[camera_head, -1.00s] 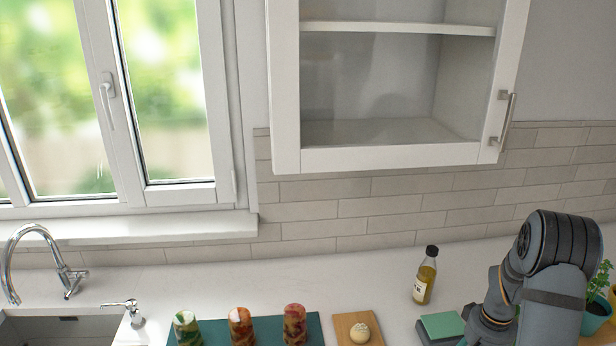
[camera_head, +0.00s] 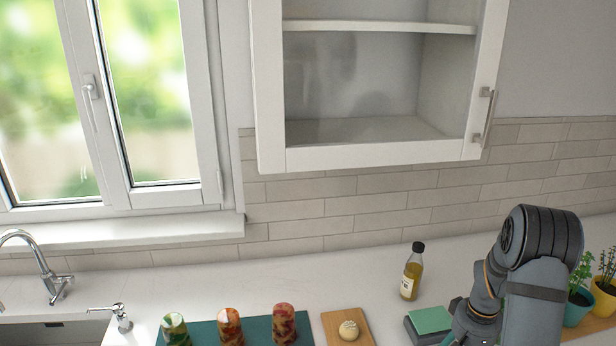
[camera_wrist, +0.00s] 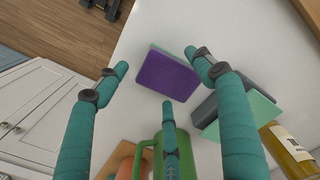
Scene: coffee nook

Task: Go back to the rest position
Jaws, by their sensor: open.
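My gripper (camera_wrist: 160,68) shows in the wrist view with its teal fingers spread apart, open and with nothing between them. A purple block with a green edge (camera_wrist: 167,76) lies on the white counter below and between the fingertips. A green mug (camera_wrist: 148,155) is near the bottom of that view, partly hidden by the middle finger. In the head view my arm is at the lower right, and my gripper is below the frame.
An oil bottle (camera_head: 412,272) stands left of my arm; a green-and-grey block (camera_head: 430,320) lies close to the arm. A wooden board (camera_head: 345,328), a teal board (camera_head: 205,332) with three patterned pieces, potted plants (camera_head: 580,295) and an open wall cabinet (camera_head: 365,155) are around. Counter behind the boards is clear.

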